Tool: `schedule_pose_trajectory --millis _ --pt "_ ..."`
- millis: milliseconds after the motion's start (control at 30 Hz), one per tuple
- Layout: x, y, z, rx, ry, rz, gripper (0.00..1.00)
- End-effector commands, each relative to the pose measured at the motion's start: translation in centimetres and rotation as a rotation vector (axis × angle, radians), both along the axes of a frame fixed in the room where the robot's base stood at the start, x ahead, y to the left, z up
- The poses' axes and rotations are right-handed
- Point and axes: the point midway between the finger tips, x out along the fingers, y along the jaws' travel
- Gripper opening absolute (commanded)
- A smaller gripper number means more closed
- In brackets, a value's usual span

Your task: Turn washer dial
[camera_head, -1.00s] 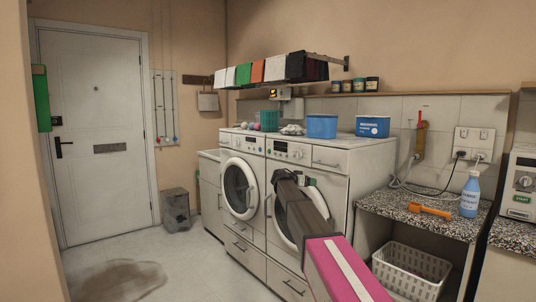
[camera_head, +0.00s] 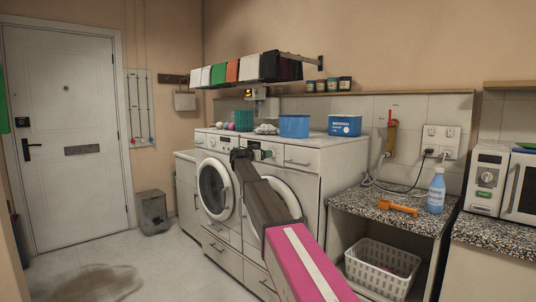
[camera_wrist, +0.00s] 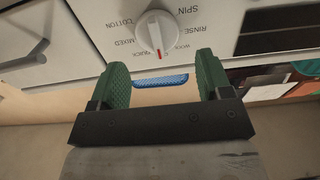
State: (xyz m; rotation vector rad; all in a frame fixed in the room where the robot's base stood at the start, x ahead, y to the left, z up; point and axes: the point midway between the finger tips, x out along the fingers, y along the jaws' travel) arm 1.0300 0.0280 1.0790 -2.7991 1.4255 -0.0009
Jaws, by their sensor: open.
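The washer dial (camera_wrist: 155,33) is a round white knob with a raised grip and a red mark. In the wrist view, which shows the panel upside down, the mark points down between the QUICK and WOOL labels. My gripper (camera_wrist: 160,68) is open, its two green fingers spread wider than the dial. Nothing is between the fingertips, and the dial lies just beyond them in the picture. Contact cannot be told. In the head view my gripper (camera_head: 242,154) is at the control panel of the right washer (camera_head: 309,190) and hides part of it.
A second washer (camera_head: 216,160) stands to the left. Blue boxes (camera_head: 295,126) and a green basket (camera_head: 244,120) are on top. A shelf with folded cloths (camera_head: 232,71) hangs above. A speckled counter (camera_head: 360,204) with a blue bottle (camera_head: 437,188) is at the right.

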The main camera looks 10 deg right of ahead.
Motion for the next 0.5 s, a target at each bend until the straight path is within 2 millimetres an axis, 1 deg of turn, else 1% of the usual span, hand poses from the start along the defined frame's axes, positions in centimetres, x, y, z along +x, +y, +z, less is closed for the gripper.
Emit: schedule_pose_trajectory --millis 33,100,200,300,500 --pt "0.7 -0.8 0.0 0.000 0.000 -0.002 0.72" --pt "1.3 -1.6 0.0 0.000 0.000 -0.002 0.72" --pt "1.8 -2.4 0.0 0.000 0.000 0.000 0.72" --pt "2.0 -2.7 0.0 -0.001 0.001 0.000 0.72" --pt "2.0 -2.8 0.0 -0.001 0.001 0.000 0.72"
